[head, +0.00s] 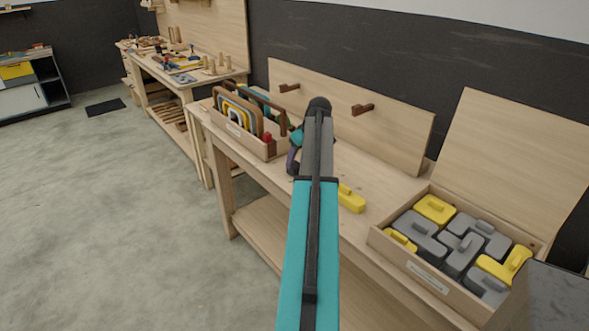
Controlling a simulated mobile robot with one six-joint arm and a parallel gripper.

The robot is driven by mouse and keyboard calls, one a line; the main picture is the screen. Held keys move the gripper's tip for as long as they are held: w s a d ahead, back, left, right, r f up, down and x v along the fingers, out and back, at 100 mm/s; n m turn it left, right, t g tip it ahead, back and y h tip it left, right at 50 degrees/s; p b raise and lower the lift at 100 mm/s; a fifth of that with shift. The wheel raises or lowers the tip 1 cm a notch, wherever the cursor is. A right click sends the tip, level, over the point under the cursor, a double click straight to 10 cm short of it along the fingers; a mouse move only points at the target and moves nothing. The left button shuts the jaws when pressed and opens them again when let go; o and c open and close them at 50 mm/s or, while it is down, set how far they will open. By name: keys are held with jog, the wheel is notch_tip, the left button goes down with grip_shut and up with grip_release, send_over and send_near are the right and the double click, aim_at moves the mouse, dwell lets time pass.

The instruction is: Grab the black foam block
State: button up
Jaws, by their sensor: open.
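Several grey foam blocks (419,228) lie with yellow ones in a wooden box (425,277) on the bench at the right. The grey blocks are dark, but none is plainly black. They have raised grips and lie close together. My arm reaches up through the middle of the view. My gripper (293,160) is at its far end, over the bench and left of the box, well apart from the blocks. It is open and partly hidden by my arm, and nothing shows in it.
A yellow block (351,198) lies alone on the bench (375,208), between my arm and the box. A wooden tote (240,134) with coloured frames stands left of my gripper. A wooden back panel (390,120) with pegs rises behind. Open floor (130,220) lies at the left.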

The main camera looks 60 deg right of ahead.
aim_at(295, 165)
jog(key=shift+w+f, duration=0.1)
jog(key=shift+f, duration=0.2)
jog(key=shift+w+f, duration=0.1)
jog(key=shift+p+x, duration=0.85)
jog(key=shift+x, duration=1.65)
jog(key=shift+d, duration=0.1)
jog(key=c, duration=1.1)
